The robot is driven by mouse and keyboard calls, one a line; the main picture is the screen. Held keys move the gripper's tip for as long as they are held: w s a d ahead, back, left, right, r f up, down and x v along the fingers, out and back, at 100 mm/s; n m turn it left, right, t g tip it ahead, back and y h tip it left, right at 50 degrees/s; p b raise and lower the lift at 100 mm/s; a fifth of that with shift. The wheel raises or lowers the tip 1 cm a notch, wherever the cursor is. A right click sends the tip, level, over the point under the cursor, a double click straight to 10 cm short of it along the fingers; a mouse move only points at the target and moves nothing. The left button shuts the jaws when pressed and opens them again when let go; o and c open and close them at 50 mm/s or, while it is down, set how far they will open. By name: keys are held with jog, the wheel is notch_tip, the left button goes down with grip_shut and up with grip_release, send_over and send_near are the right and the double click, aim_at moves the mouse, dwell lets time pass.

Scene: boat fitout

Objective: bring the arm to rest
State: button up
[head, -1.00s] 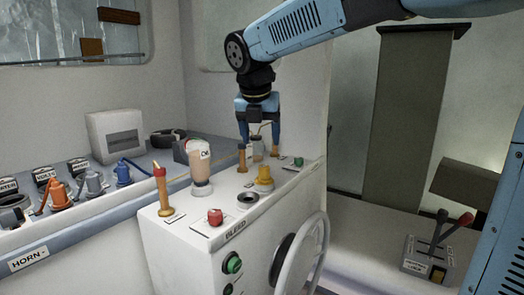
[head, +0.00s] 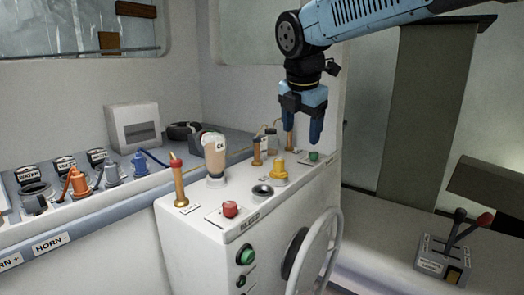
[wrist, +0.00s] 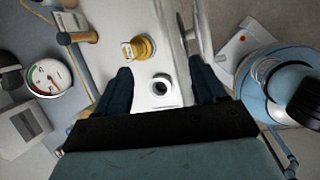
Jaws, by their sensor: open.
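My gripper (head: 303,130) hangs from the blue arm with its fingers down, open and empty. In the head view it is above the back right part of the white console, near the green button (head: 314,156). In the wrist view my gripper (wrist: 158,72) shows two dark fingers set apart, with the console top between and beyond them. A yellow knob (wrist: 138,48) and a dark-centred round socket (wrist: 161,88) show between the fingers. No object is held.
A throttle box (head: 440,257) stands at right.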

jog(key=s+d+f+m, duration=0.3)
jog(key=s+d+m, duration=0.1)
jog(key=m, duration=0.5)
jog(key=s+d+f+m, duration=0.4)
jog(key=s+m, duration=0.3)
jog(key=m, duration=0.2)
jog(key=s+d+f+m+t, duration=0.1)
jog(key=s+d+f+m, duration=0.2)
jog(key=s+d+m, duration=0.3)
jog(key=shift+s+f+m+y, duration=0.25)
jog(key=shift+f+m+y, duration=0.15)
jog(key=shift+m, duration=1)
